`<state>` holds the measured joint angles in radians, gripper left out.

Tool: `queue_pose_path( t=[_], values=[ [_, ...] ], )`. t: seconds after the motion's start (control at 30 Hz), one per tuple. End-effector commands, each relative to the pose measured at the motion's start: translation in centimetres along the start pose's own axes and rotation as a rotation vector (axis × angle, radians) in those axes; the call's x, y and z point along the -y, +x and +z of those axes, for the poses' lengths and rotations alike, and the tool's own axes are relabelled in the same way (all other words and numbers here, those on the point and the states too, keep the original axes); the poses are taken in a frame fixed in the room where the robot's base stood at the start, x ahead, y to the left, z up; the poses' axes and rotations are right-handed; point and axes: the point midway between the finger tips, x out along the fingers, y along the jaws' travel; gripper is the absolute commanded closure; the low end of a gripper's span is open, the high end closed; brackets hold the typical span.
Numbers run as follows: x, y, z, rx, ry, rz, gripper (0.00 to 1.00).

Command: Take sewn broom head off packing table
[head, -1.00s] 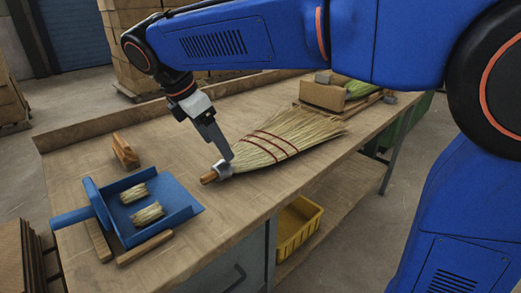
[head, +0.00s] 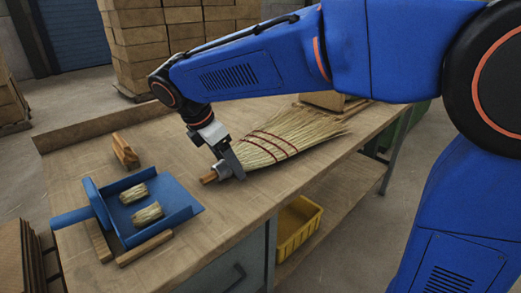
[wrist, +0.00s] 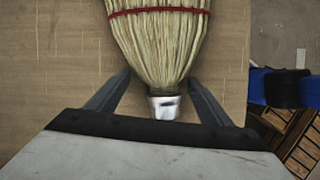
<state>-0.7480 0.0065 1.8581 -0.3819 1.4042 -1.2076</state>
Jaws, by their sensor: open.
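The sewn broom head (head: 290,138) lies flat on the packing table (head: 100,160). It has pale straw bristles with dark red stitching, a metal collar and a short wooden stub at the near left end. My gripper (head: 232,172) is down at the collar end, and its fingers partly hide the collar in the head view. In the wrist view my gripper (wrist: 158,95) is open, with one finger on each side of the lower bristles and collar (wrist: 164,107). Gaps show between the fingers and the broom head (wrist: 158,45). The wooden stub is hidden in the wrist view.
A blue dustpan (head: 160,213) with two small straw bundles sits at the near left, beside wooden blocks. A wooden block (head: 124,150) stands behind it. A cardboard box (head: 322,100) is at the far end. A yellow bin (head: 298,228) sits below the table.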

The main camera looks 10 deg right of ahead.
Motion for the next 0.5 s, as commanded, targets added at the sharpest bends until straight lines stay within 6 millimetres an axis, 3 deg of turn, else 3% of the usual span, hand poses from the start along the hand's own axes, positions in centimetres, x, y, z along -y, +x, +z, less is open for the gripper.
queue_pose_path(
  t=[0.07, 0.3, 0.5],
  values=[
    [0.0, -0.01, -0.01, 0.0, 0.0, 0.0, 0.31],
    [0.0, -0.02, -0.01, 0.0, 0.0, 0.0, 0.85],
    [0.0, -0.06, 0.01, 0.0, 0.0, 0.0, 0.87]
  ],
)
